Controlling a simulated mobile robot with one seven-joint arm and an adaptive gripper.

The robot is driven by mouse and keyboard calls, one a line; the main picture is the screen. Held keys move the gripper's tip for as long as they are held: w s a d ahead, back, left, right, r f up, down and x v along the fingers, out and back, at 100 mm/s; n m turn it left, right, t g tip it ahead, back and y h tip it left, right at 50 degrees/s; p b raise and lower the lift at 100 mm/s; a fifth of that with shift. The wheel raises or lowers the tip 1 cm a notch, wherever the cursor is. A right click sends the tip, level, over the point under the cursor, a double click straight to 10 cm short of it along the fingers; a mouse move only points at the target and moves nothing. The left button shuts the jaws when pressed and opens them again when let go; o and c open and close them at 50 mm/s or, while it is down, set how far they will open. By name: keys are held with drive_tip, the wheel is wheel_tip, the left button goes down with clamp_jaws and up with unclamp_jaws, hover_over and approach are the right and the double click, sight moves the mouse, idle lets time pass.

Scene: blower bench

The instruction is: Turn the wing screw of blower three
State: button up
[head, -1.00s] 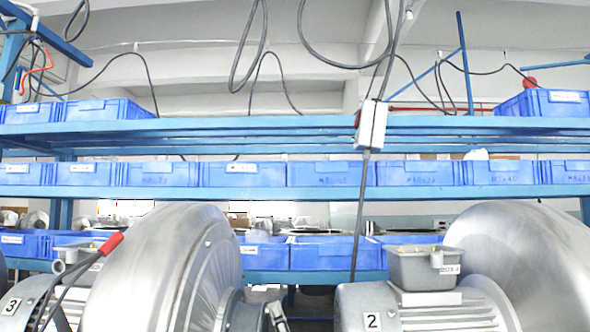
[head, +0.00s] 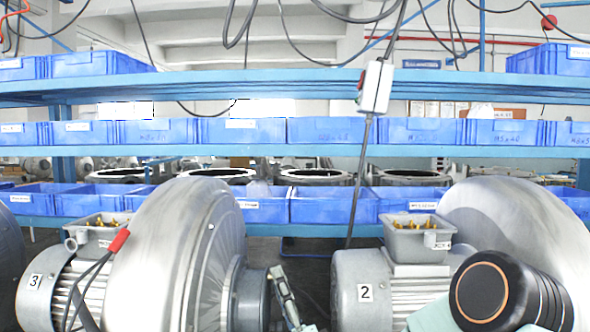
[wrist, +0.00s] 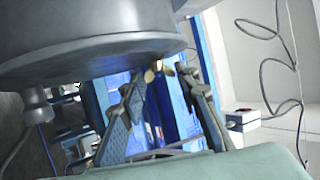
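Blower three (head: 180,255) stands at the left in the head view, with the number plate 3 (head: 35,282) on its motor. In the wrist view a grey round housing (wrist: 90,45) fills the top left. A small brass-coloured piece, seemingly the wing screw (wrist: 151,73), shows at the housing's lower edge. My gripper (wrist: 159,75) is open, its two fingers on either side of the brass piece near the tips. I cannot tell if they touch it. In the head view part of my gripper (head: 279,273) shows right beside blower three's outlet; the wing screw is not visible there.
Blower two (head: 375,290) stands at the right, partly behind my arm. A blue rack (head: 300,151) with blue bins (head: 330,204) spans the back. A cable with a white switch box (head: 375,87) hangs in front of the rack.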

drive_tip(key=shift+s+r+m+g+h+p, duration=0.1)
drive_tip(key=shift+r+m+g+h+p, duration=0.35)
drive_tip(key=shift+p, duration=1.85)
drive_tip(key=shift+s+r+m+g+h+p, duration=0.1)
drive_tip(key=shift+m+g+h+p, duration=0.5)
drive_tip(key=shift+p, duration=1.7)
